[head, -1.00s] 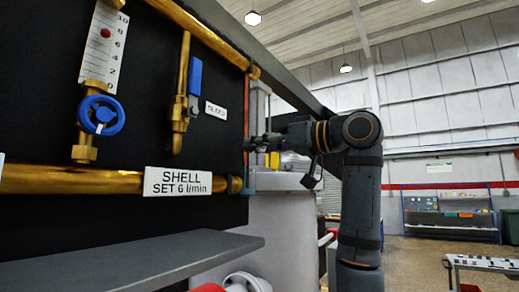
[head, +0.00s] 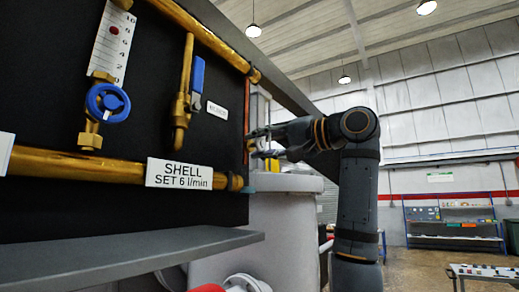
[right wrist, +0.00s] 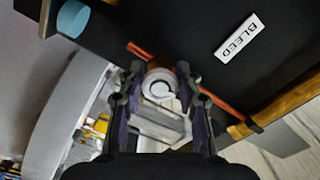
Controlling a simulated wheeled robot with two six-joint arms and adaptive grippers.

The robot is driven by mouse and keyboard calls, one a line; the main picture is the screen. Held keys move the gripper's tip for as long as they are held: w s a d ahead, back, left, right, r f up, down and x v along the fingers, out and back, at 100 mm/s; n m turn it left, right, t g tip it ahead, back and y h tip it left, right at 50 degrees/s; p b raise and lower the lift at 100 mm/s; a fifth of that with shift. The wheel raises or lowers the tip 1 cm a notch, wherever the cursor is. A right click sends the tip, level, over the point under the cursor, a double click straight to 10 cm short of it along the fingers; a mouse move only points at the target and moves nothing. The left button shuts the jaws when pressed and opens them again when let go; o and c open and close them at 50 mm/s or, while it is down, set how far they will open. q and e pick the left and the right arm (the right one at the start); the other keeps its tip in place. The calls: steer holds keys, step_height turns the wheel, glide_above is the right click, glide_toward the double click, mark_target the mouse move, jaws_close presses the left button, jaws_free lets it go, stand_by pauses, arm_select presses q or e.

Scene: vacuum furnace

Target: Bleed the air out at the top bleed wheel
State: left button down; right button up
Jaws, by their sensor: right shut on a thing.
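The BLEED label (head: 217,108) is on the black panel beside a brass pipe with a blue lever (head: 197,75). It also shows in the right wrist view (right wrist: 241,36). My right gripper (head: 262,143) is at the panel's right edge, right of and below this label. In the right wrist view my right gripper (right wrist: 159,78) is shut on a pale grey round piece (right wrist: 158,92) with a ring-shaped face. I cannot tell for sure whether this is the bleed wheel. The fingers hide its sides. My left gripper is not in view.
A blue handwheel (head: 107,103) sits under a flow scale (head: 113,43) at the left. A brass pipe (head: 75,167) carries the SHELL label (head: 180,174). A grey shelf (head: 130,259) juts out below. A pale cylindrical body (head: 275,210) stands under my right gripper.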

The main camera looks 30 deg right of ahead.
steer(key=shift+f+m, duration=0.15)
steer(key=shift+m, duration=0.35)
stand_by(0.3)
steer(key=o, duration=1.2)
steer(key=shift+s+d, duration=0.1)
steer(key=shift+c, duration=0.2)
steer(key=v, duration=1.2)
